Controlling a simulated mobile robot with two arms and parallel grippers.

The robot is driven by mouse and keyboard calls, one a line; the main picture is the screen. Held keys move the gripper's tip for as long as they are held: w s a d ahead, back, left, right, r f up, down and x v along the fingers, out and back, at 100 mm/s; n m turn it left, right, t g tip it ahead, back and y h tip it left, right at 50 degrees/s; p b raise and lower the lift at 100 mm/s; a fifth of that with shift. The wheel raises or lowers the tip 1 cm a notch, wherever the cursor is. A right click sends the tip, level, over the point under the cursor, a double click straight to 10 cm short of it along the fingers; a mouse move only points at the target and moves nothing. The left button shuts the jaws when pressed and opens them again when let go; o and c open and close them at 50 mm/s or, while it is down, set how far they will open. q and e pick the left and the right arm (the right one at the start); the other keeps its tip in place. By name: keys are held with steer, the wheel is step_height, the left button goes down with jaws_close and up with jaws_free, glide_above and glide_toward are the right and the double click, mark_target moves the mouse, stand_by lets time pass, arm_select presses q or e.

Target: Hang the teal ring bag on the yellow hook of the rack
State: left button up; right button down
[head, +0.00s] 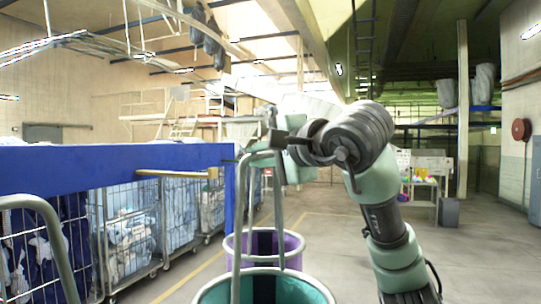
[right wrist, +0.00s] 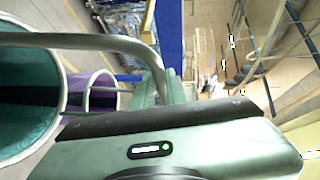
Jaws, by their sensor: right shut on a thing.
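The teal ring bag (head: 303,274) is at the bottom middle of the head view, with its round open top and tall grey handle (head: 237,215). It also shows at the left of the right wrist view (right wrist: 25,120). My right gripper (head: 279,143) is shut on the top of this handle. The yellow hook (head: 175,173) is a tan-yellow bar on the blue rack (head: 120,160), left of the handle. The handle appears apart from the hook. The bag's lower part is cut off by the frame. My left gripper is not in view.
A purple bag (head: 293,246) stands just behind the teal one and also shows in the right wrist view (right wrist: 98,92). A bent grey tube (head: 45,215) is at the far left. Floor is open at right.

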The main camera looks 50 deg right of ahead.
steer(key=w+a+f, duration=0.1)
steer(key=w+a, duration=0.2)
steer(key=w, duration=0.4)
steer(key=w+a+f, duration=0.2)
steer(key=w+a, duration=0.1)
steer(key=w, duration=0.4)
steer(key=shift+w+p, duration=0.35)
stand_by(0.9)
steer(key=shift+a, duration=0.1)
steer(key=c, duration=1.3)
jaws_free()
steer(key=b+v, duration=0.3)
steer(key=v, duration=0.5)
steer(key=shift+f, duration=0.1)
